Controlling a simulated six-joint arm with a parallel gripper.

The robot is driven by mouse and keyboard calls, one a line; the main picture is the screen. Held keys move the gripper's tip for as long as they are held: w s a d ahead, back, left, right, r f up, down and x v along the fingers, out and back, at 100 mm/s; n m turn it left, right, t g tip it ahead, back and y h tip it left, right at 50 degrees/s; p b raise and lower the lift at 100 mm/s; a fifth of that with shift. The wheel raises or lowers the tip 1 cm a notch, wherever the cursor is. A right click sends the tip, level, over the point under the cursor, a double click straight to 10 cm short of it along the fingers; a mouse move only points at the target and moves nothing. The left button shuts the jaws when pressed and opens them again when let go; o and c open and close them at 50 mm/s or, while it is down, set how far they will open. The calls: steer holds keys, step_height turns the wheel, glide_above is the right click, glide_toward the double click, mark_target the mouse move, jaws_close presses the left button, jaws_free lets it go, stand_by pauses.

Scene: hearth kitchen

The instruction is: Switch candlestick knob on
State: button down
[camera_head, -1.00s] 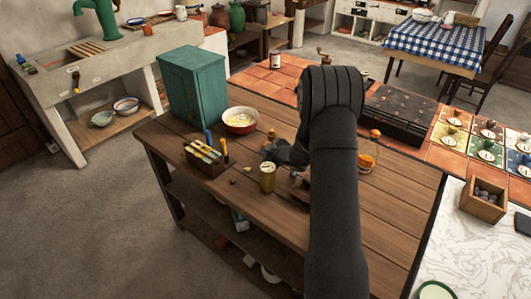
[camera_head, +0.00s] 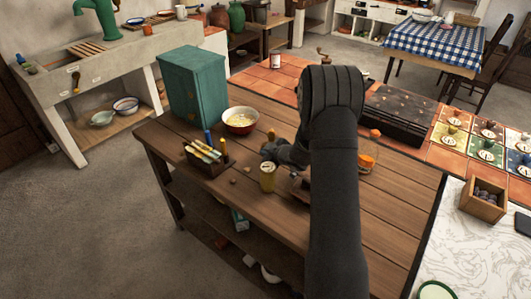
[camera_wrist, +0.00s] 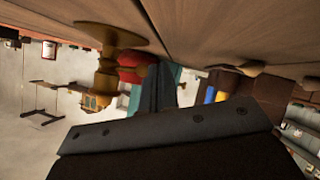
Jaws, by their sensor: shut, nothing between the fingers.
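A brass-coloured turned candlestick (camera_wrist: 108,68) shows upside down in the tilted wrist view, its round base against the wooden tabletop. In the head view it is the small brown upright shape (camera_head: 271,136) just behind my gripper (camera_head: 266,151). My gripper is shut and empty, low over the table. In the wrist view its dark fingers (camera_wrist: 160,84) are together, just right of the candlestick. I cannot tell whether they touch it. My arm hides part of the table to the right.
A yellowish jar (camera_head: 267,178) stands close in front of my gripper. A brown box of bright-handled items (camera_head: 207,162) is to the left. A red bowl (camera_head: 240,121) and a teal cabinet (camera_head: 193,87) stand behind.

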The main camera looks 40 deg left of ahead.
steer(key=shift+r, duration=0.7)
steer(key=shift+r, duration=0.35)
steer(key=w+d+r, duration=0.3)
steer(key=d+r, duration=0.7)
steer(key=d, duration=0.1)
steer(key=shift+d+r, duration=0.15)
steer(key=shift+d, duration=0.05)
glide_toward(268, 139)
steer(key=s+a, duration=0.1)
steer(key=a, duration=0.2)
steer(key=s+a+f, duration=0.1)
steer(key=a, duration=0.1)
steer(key=shift+s+a, duration=0.25)
steer(key=shift+s, duration=0.15)
steer(key=shift+s+d+r, duration=0.1)
steer(key=shift+d+r, duration=0.15)
steer(key=shift+r, duration=0.2)
steer(key=shift+s+d+r, duration=0.1)
steer(key=shift+d+r, duration=0.2)
steer(key=shift+r, duration=0.15)
